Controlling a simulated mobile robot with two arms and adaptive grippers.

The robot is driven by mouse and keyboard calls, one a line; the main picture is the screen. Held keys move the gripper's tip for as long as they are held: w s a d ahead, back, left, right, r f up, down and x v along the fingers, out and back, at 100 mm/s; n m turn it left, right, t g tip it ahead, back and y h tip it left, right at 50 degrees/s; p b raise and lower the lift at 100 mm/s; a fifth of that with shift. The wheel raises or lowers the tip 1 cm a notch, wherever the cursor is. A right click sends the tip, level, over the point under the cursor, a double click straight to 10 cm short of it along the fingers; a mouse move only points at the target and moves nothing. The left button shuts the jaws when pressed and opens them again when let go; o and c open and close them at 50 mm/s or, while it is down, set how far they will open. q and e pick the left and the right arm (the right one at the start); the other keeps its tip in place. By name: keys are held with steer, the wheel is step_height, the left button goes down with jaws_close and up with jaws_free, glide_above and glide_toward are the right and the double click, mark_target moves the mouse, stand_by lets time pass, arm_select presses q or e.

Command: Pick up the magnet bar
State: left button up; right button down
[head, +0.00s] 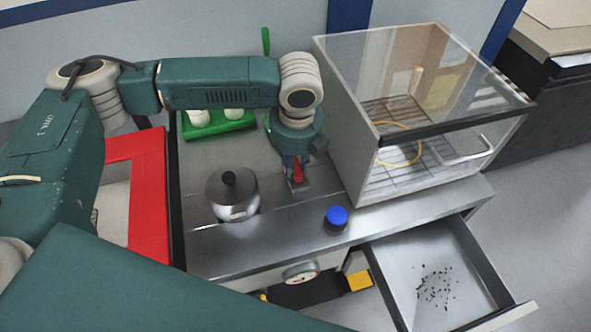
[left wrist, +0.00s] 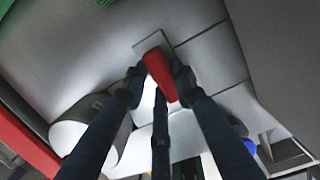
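My left gripper (head: 297,176) points down at the steel bench top, just left of the glass-fronted cabinet. A red bar (head: 298,168), which looks like the magnet bar, is between its fingers. In the left wrist view the red bar (left wrist: 160,76) is tilted, with dark fingers of the left gripper (left wrist: 158,84) close on both sides and a third below. Whether they press on it is not clear. A flat grey plate lies under or beside the bar; contact between bar and plate cannot be told. My right gripper is not in view.
A round metal vessel (head: 232,198) stands left of the gripper and a blue-capped jar (head: 336,218) in front of it. The cabinet (head: 350,130) rises close on the right. An open drawer (head: 400,285) holds dark specks. A green rack (head: 225,126) stands behind; a red-rimmed tray (head: 149,195) is left.

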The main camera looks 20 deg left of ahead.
arm_select(q)
jaws_close()
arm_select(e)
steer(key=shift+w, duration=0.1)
arm_select(q)
steer(key=shift+r, duration=0.1)
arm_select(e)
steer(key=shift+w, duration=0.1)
